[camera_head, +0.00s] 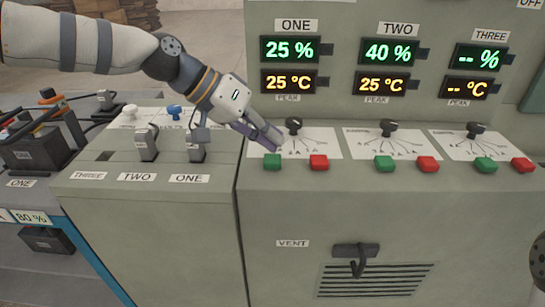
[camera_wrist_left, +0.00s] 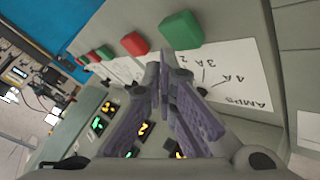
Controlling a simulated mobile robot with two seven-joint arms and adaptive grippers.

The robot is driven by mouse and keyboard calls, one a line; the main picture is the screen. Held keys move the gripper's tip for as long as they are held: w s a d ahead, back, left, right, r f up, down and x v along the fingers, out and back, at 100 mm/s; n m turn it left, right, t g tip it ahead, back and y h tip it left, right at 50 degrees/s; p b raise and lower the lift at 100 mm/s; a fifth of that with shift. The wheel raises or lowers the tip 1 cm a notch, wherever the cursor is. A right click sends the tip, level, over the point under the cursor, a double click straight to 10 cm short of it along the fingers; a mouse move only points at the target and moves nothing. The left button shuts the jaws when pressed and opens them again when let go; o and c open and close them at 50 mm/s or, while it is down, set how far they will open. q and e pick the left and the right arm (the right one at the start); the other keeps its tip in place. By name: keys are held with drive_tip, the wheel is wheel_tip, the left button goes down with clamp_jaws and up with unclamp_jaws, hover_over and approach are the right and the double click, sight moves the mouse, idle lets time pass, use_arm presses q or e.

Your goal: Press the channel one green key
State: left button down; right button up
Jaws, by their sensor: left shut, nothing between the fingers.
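The channel one green key (camera_head: 272,162) is a small square button on the grey console, below the dial card under the ONE displays. My left gripper (camera_head: 274,141) is shut and empty, its purple-grey fingers just above and behind this key in the head view. In the left wrist view the green key (camera_wrist_left: 181,30) shows beyond the closed fingertips (camera_wrist_left: 163,62), which appear apart from it. The channel one red key (camera_head: 319,162) sits to its right and also shows in the wrist view (camera_wrist_left: 134,43). My right gripper is not in view.
The channel one dial (camera_head: 293,126) stands close to the right of my left fingers. Green and red keys for TWO (camera_head: 384,163) and THREE (camera_head: 485,164) lie farther right. Switches (camera_head: 148,143) stand on the left cabinet. A vent handle (camera_head: 356,252) is below.

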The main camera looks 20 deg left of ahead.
sight(271, 155)
use_arm(q)
drive_tip(key=shift+f, duration=0.1)
drive_tip(key=shift+f, duration=0.3)
drive_tip(key=shift+f, duration=0.5)
idle(0.8)
drive_tip(key=shift+r, duration=0.1)
drive_tip(key=shift+r+p, duration=0.4)
drive_tip(key=shift+r, duration=0.4)
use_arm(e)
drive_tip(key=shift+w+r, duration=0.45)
use_arm(q)
drive_tip(key=shift+r+p, duration=0.75)
drive_tip(key=shift+r, duration=1.85)
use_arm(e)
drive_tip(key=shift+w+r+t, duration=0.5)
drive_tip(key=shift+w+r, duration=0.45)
use_arm(q)
drive_tip(key=shift+f, duration=0.1)
